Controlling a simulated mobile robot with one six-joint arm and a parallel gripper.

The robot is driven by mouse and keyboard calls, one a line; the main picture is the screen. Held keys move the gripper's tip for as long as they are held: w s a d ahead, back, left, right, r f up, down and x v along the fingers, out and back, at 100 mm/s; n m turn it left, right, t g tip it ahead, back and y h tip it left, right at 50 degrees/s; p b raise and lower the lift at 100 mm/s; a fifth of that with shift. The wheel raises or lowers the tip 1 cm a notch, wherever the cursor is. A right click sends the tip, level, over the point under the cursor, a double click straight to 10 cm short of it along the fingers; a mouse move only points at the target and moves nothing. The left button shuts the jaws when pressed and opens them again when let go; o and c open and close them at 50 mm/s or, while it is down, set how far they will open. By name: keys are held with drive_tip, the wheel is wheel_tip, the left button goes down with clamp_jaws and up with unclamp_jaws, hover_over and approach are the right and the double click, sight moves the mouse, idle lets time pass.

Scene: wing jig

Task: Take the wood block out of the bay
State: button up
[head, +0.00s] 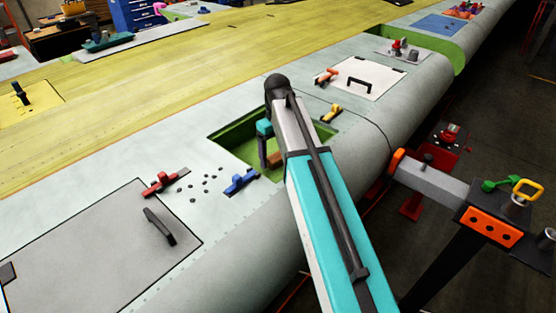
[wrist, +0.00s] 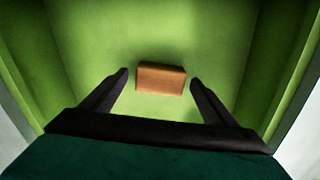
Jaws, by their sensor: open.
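The wood block (wrist: 161,78) is a small brown block lying on the green floor of the bay (wrist: 100,38) in the wrist view. In the head view the block (head: 275,159) shows partly inside the bay (head: 228,137), beside my arm, which hides part of the opening. My gripper (wrist: 160,80) is inside the bay with its two dark fingers apart. In the wrist view the block appears between the fingertips, with a gap on each side. I cannot tell whether the fingers are down at the block's height. My gripper (head: 264,152) is only partly seen in the head view.
A blue clamp (head: 241,181) and a red clamp (head: 165,182) sit left of the bay, with several dark fasteners between them. A yellow clamp (head: 332,113) sits at the bay's right edge. A grey panel with a handle (head: 95,250) lies at the front left.

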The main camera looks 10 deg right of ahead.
sight(277, 155)
drive_tip(key=c, duration=1.1)
drive_tip(key=shift+r, duration=0.15)
drive_tip(key=shift+c, duration=0.2)
wheel_tip(277, 155, up, 10)
drive_tip(key=b, duration=0.2)
drive_tip(key=shift+b, duration=0.3)
